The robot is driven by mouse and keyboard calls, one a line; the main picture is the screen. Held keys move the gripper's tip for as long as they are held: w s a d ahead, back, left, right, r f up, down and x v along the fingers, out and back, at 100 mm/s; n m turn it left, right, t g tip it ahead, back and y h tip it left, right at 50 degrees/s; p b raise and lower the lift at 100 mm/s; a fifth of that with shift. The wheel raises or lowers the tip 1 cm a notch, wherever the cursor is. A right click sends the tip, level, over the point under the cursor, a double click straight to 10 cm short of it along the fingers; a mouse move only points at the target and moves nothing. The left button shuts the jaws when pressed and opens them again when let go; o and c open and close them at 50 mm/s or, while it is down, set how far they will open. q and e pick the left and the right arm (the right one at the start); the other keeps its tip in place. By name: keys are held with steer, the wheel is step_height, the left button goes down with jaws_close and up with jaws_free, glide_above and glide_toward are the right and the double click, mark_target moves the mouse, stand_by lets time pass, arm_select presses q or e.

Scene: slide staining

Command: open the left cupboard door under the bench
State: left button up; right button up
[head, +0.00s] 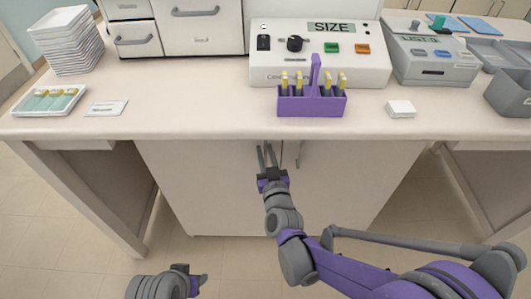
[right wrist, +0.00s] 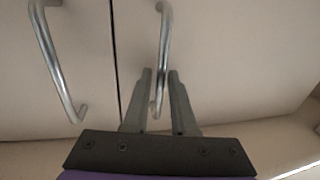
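The left cupboard door (head: 215,190) under the bench is shut, flush with the right door (head: 345,185). My right gripper (head: 266,152) is in front of the left door near the seam, its fingers apart. In the right wrist view, which looks upside down, the gripper (right wrist: 160,78) has a metal bar handle (right wrist: 165,25) between its open fingers; I take it for the left door's handle. The other handle (right wrist: 55,60) is across the seam. Contact cannot be told. My left gripper (head: 195,281) is low at the bottom edge, away from the door; its fingers are unclear.
The bench top (head: 190,105) overhangs the doors. A purple slide rack (head: 312,107) stands near its front edge, before a white device (head: 320,70). A white tray (head: 20,108) is at left. Open knee spaces flank the cupboard. The floor (head: 75,240) in front looks clear.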

jaws_close()
stand_by(1.4)
